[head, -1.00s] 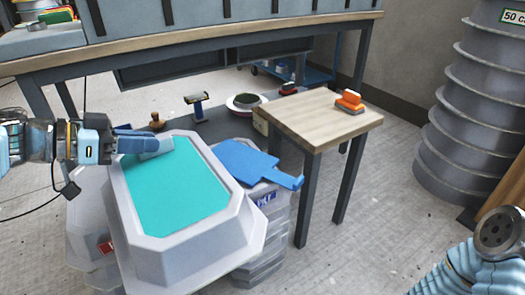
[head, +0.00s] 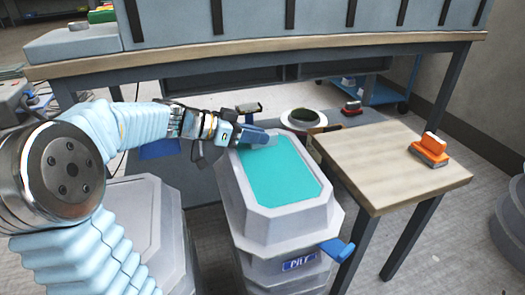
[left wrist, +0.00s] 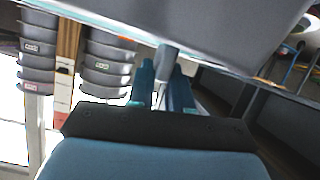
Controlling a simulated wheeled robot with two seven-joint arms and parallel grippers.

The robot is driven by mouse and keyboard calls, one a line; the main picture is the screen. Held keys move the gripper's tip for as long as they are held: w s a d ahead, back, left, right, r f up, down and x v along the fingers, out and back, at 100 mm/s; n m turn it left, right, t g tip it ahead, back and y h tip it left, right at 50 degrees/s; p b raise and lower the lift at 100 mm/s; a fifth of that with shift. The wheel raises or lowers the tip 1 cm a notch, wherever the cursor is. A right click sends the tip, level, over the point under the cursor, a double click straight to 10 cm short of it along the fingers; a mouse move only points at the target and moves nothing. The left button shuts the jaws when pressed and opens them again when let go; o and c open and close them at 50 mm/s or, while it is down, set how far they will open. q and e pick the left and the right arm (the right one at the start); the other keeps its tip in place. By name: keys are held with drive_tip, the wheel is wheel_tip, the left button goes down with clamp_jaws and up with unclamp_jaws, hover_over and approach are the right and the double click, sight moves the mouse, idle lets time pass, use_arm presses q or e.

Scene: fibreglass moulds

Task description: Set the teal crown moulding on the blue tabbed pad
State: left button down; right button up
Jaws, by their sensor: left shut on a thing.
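The teal crown moulding (head: 283,172) is a grey eight-sided block with a teal top face and a wide bottom flange. In the head view it is over the stack with the PLY label. My left gripper (head: 262,138) is shut on its far left edge; in the left wrist view the fingers (left wrist: 166,88) close around a small grey part below the moulding's large grey body (left wrist: 200,28). The blue tabbed pad (head: 340,250) is mostly hidden under the moulding; only its tab sticks out at the right. I cannot tell whether moulding and pad touch. My right gripper is not in view.
A wooden table (head: 385,165) stands close to the right, with an orange-handled block (head: 430,150) on it. Another grey stack (head: 150,225) is at the left. A workbench (head: 290,55) runs behind, with a round dish (head: 303,118) and small tools below it.

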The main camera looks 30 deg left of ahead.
use_arm(q)
drive_tip(key=shift+w+d+f, duration=0.1)
drive_tip(key=shift+w+f, duration=0.9)
drive_tip(key=shift+f, duration=0.1)
drive_tip(key=f, duration=0.3)
drive_tip(key=shift+w+f, duration=0.25)
drive_tip(key=shift+f, duration=0.15)
drive_tip(key=c, duration=1)
unclamp_jaws()
drive_tip(key=shift+c, duration=0.2)
drive_tip(key=v, duration=1.2)
drive_tip(key=shift+s, duration=0.1)
drive_tip(key=shift+d, duration=0.1)
